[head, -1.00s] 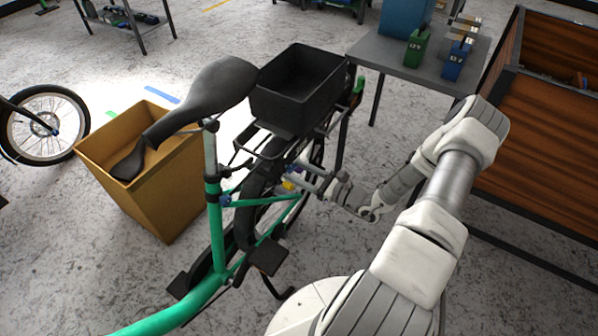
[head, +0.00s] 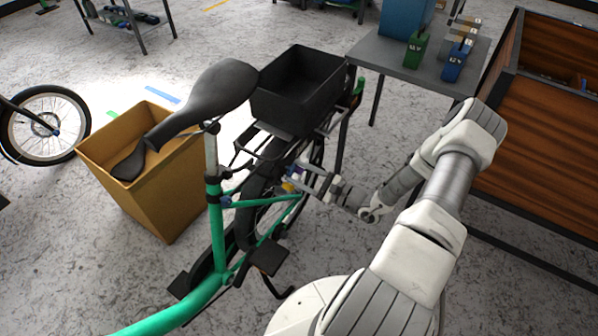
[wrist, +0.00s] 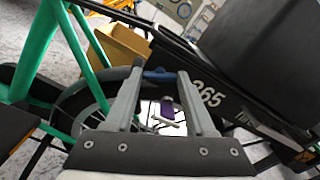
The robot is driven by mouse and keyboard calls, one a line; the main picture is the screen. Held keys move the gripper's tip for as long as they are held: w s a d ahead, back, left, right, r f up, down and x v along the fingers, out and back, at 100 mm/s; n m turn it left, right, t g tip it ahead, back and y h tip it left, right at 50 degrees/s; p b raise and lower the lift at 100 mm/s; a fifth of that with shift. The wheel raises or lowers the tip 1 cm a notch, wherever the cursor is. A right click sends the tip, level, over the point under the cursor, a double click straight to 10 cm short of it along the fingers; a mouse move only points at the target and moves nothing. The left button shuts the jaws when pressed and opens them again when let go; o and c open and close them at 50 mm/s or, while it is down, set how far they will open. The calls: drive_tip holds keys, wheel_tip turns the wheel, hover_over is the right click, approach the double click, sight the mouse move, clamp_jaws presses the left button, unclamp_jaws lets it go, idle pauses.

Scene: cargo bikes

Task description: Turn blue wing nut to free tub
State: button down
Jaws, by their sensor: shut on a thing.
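The black tub (head: 268,105) sits on the rear rack of the green bike, behind the saddle. In the wrist view the dark tub (wrist: 265,50) fills the upper right, beside a black rail marked "265". My gripper (head: 295,176) is at the side of the rack, below the tub. In the wrist view my gripper (wrist: 160,78) has its two grey fingers on either side of the blue wing nut (wrist: 159,75) and is shut on it. A purple part (wrist: 165,108) shows between the fingers. The wing nut's stud is hidden.
The green bike frame (head: 214,215) and saddle (head: 213,92) stand left of my arm. A cardboard bin (head: 165,195) is beyond them. A grey table (head: 385,55) with a blue bin and small tools is behind, and a wooden cargo box (head: 535,130) is at right.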

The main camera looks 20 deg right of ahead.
drive_tip(key=n, duration=0.6)
drive_tip(key=shift+n+p, duration=0.3)
drive_tip(key=shift+p, duration=0.1)
drive_tip(key=n, duration=0.6)
drive_tip(key=shift+f+p, duration=0.1)
drive_tip(key=shift+p, duration=0.25)
drive_tip(key=shift+n, duration=0.3)
drive_tip(key=shift+c, duration=1.2)
unclamp_jaws()
drive_tip(key=shift+s, duration=0.15)
drive_tip(key=p+v, duration=0.2)
drive_tip(key=v, duration=1.5)
